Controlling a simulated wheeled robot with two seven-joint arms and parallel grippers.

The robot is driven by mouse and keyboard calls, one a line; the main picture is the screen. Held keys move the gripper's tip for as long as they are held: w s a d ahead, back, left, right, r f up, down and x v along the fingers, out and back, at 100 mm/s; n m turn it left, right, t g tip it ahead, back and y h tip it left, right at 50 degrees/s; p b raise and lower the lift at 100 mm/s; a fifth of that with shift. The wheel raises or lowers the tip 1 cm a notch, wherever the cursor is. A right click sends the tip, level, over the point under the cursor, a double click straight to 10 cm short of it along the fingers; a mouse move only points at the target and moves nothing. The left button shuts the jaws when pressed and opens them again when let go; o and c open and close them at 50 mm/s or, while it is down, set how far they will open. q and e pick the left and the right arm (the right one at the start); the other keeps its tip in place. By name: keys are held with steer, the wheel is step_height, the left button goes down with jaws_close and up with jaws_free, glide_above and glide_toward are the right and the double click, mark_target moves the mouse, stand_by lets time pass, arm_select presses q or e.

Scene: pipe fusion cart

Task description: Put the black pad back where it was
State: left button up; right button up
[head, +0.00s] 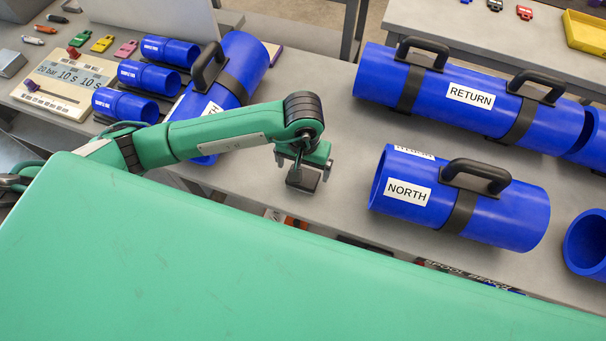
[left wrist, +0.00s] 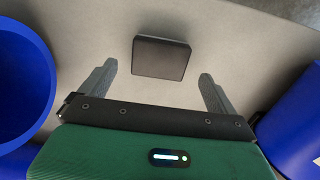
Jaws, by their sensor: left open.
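The black pad (head: 303,181) is a small dark square slab at the front part of the grey bench, directly below my left gripper (head: 305,166) in the head view. In the left wrist view the pad (left wrist: 160,57) appears against the grey bench top, between and just ahead of the fingertips of my left gripper (left wrist: 158,72). The two fingers are spread wide, with a gap on each side of the pad, and hold nothing. My right gripper is in neither view.
A blue NORTH pipe (head: 460,200) with a black handle lies right of the pad; the long RETURN pipe (head: 470,95) lies behind. Bare grey bench (head: 330,125) surrounds the pad.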

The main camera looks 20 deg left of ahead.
arm_select(q)
step_height(320, 180, up, 7)
steer(key=b, duration=0.1)
stand_by(0.7)
